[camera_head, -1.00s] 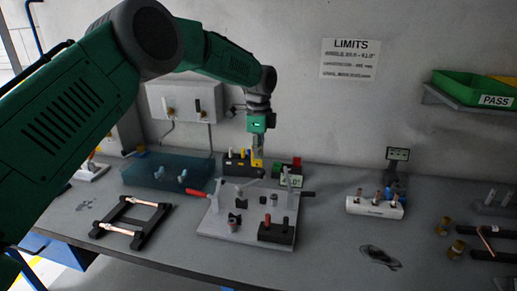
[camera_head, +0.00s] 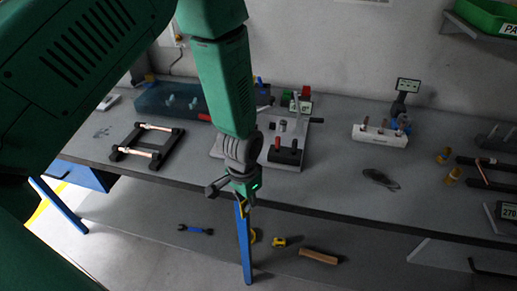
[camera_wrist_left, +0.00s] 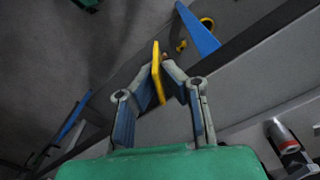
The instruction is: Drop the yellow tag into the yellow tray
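My left gripper (camera_head: 243,203) hangs in front of the bench's front edge, beyond the tabletop. In the left wrist view its fingers (camera_wrist_left: 160,75) are closed on the yellow tag (camera_wrist_left: 157,70), a thin plate seen nearly edge-on, sticking out past the fingertips. In the head view the tag is too small and too much covered to tell clearly. The yellow tray is not in view in either frame now. My right gripper is not in view.
The bench (camera_head: 330,190) carries a grey fixture plate, a black frame (camera_head: 147,145) and a white block (camera_head: 380,136). A green tray (camera_head: 490,14) marked PASS sits on the wall shelf at upper right. A blue bench leg (camera_head: 244,245) and loose tools are below.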

